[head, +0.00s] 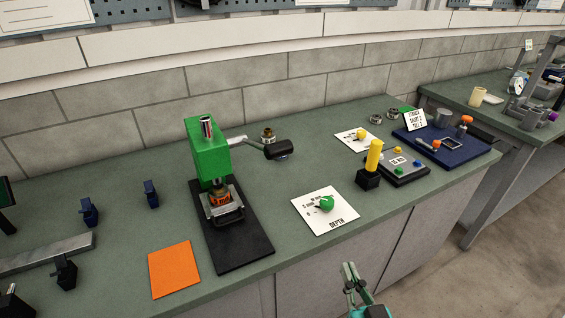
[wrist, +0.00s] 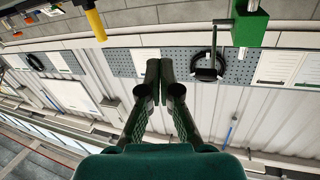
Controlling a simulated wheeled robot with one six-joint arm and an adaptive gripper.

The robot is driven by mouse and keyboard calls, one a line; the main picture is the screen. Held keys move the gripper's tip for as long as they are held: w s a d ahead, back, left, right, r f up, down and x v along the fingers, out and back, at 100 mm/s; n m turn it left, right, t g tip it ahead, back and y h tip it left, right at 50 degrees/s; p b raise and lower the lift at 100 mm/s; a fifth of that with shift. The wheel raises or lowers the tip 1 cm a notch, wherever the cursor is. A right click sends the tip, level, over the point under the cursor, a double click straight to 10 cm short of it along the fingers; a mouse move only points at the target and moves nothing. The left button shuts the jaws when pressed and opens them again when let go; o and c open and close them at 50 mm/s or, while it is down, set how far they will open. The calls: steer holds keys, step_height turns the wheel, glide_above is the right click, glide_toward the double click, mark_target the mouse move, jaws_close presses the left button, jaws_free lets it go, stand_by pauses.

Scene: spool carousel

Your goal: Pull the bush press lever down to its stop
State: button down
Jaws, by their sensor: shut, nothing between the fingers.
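The bush press (head: 207,150) is a green column on a black base plate (head: 243,240) on the green bench. Its lever (head: 239,140) sticks out to the right from the column and ends in a dark knob (head: 278,150), roughly level. In the wrist view the press (wrist: 248,22) shows at the top right, with a dark piece at the end of a thin bar (wrist: 214,48) beside it. My gripper (head: 348,270) is below the bench's front edge in the head view, apart from the press. In the wrist view my gripper (wrist: 159,75) has its fingers together, holding nothing.
An orange mat (head: 174,269) lies left of the press base. A depth card with a green knob (head: 326,204), a yellow-handled post (head: 373,160), a button box (head: 398,168) and a blue tray (head: 470,157) stand to the right. Bench space between press and cards is clear.

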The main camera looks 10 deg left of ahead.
steer(key=w+a+r+n+y, duration=0.25)
steer(key=w+a+r, duration=0.35)
steer(key=r, duration=0.5)
step_height(320, 180, up, 12)
steer(key=n+y, duration=0.2)
steer(key=y, duration=0.1)
glide_above(281, 152)
steer(key=shift+w+a+g, duration=0.3)
steer(key=shift+w+g, duration=0.1)
steer(key=shift+w, duration=0.05)
steer(key=shift+s+d+f, duration=0.1)
steer(key=shift+s+f, duration=0.05)
steer(key=shift+f, duration=0.4)
steer(key=shift+s+d+f, duration=0.1)
steer(key=shift+f, duration=0.4)
steer(key=shift+s+f, duration=0.15)
steer(key=shift+f, duration=0.75)
steer(key=shift+d+f, duration=0.1)
